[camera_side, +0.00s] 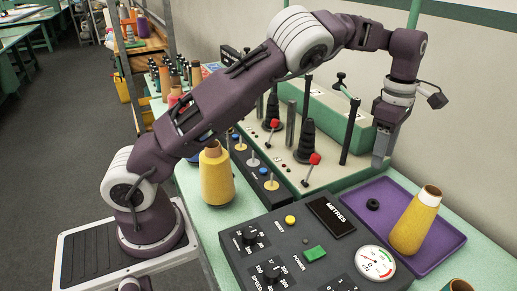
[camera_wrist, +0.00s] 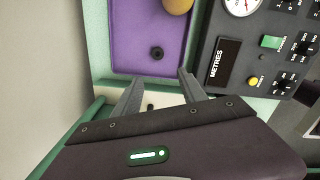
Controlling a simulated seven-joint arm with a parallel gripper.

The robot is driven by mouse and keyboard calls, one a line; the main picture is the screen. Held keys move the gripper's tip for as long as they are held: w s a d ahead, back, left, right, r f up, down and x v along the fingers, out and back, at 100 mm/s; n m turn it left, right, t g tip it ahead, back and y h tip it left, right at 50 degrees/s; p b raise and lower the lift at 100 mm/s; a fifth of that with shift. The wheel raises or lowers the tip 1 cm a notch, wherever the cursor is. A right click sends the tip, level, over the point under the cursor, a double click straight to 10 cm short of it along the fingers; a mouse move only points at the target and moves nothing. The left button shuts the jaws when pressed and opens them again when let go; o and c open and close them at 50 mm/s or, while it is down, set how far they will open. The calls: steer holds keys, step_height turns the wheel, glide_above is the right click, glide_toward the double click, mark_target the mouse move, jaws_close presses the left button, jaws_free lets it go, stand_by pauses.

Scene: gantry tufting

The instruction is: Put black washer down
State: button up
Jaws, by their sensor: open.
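A small black washer (camera_side: 373,204) lies flat on the purple tray (camera_side: 445,245), near its left part. In the wrist view the washer (camera_wrist: 157,53) lies on the bare purple floor of the tray (camera_wrist: 125,30), beyond my fingertips and apart from them. My gripper (camera_wrist: 158,82) is open, with its two fingers spread and nothing between them. In the side view my gripper (camera_side: 380,163) points down at the back edge of the tray, above and behind the washer.
A yellow cone (camera_side: 413,225) stands in the tray, right of the washer. A dark control panel (camera_side: 290,245) with knobs, a dial and a METRES display borders the tray. Posts and red-knobbed levers (camera_side: 312,162) stand left of my gripper. Another yellow cone (camera_side: 216,180) stands further left.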

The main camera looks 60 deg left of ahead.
steer(key=s+a+r+m+t+h, duration=0.1)
steer(key=s+a+r+m+t, duration=0.1)
steer(key=s+r+m, duration=0.6)
steer(key=s+a+r+m+t+h, duration=0.1)
steer(key=s+r+m, duration=0.2)
steer(key=s+r, duration=0.65)
steer(key=s+f+m+t+y, duration=0.1)
steer(key=s+f+m, duration=0.3)
steer(key=s, duration=0.5)
steer(key=s+f+m+t+y, duration=0.1)
steer(key=s+f+m, duration=0.3)
steer(key=s, duration=0.6)
steer(key=m, duration=0.2)
steer(key=shift+s+a+m, duration=0.2)
steer(key=shift+a+m, duration=0.1)
steer(key=shift+m, duration=0.1)
